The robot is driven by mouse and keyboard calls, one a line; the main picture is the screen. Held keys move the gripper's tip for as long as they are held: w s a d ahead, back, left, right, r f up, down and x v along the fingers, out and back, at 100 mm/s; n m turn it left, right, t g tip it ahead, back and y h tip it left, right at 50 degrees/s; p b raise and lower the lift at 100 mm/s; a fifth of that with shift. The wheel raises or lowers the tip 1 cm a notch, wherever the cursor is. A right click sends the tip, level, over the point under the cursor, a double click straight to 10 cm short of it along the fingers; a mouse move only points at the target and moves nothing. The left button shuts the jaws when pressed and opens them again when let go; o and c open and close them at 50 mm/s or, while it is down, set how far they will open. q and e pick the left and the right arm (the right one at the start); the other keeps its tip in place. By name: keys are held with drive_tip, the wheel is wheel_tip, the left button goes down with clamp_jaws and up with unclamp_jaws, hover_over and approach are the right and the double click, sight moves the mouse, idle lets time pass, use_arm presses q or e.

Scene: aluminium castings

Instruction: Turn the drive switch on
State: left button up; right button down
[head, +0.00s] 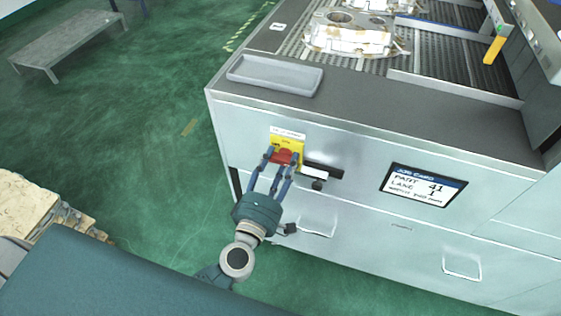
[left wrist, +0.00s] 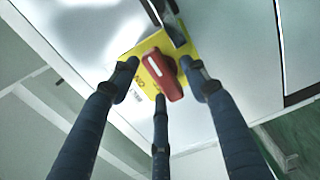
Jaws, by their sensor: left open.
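The drive switch has a red handle (head: 284,156) on a yellow plate (head: 274,141), fixed to the front of a grey machine cabinet. In the left wrist view the red handle (left wrist: 162,77) sits tilted on the yellow plate (left wrist: 152,46), with part of the lettering "ON" showing. My left gripper (head: 281,160) is open, its fingers around the red handle at the plate. In the left wrist view the fingers (left wrist: 163,92) stand on both sides of the handle and below it. Whether they touch it I cannot tell. My right gripper is not in view.
A job card display (head: 424,191) reads part 41, lane 1. A grey tray (head: 275,75) and aluminium castings (head: 352,38) lie on top of the cabinet. A dark slot with a knob (head: 318,184) is right of the switch. A bench (head: 68,41) stands on the green floor.

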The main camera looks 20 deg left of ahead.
use_arm(q)
clamp_jaws()
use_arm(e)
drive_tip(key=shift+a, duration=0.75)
use_arm(q)
drive_tip(key=shift+n, duration=0.4)
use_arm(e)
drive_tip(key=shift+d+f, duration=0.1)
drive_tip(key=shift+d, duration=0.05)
use_arm(q)
drive_tip(key=shift+n, duration=0.6)
drive_tip(key=shift+a+f+n+b, duration=0.1)
drive_tip(key=shift+n+b, duration=0.25)
drive_tip(key=shift+n, duration=0.45)
drive_tip(key=n+b, duration=0.1)
drive_tip(key=n, duration=0.3)
drive_tip(key=shift+a+f+n, duration=0.1)
drive_tip(key=shift+n, duration=0.2)
drive_tip(key=n+b, duration=0.1)
drive_tip(key=n, duration=0.3)
drive_tip(key=shift+a+f+n, duration=0.1)
drive_tip(key=shift+n, duration=0.2)
drive_tip(key=n+b, duration=0.1)
drive_tip(key=n, duration=0.2)
drive_tip(key=shift+f+n+b, duration=0.1)
drive_tip(key=shift+n+b, duration=0.2)
drive_tip(key=shift+n, duration=0.7)
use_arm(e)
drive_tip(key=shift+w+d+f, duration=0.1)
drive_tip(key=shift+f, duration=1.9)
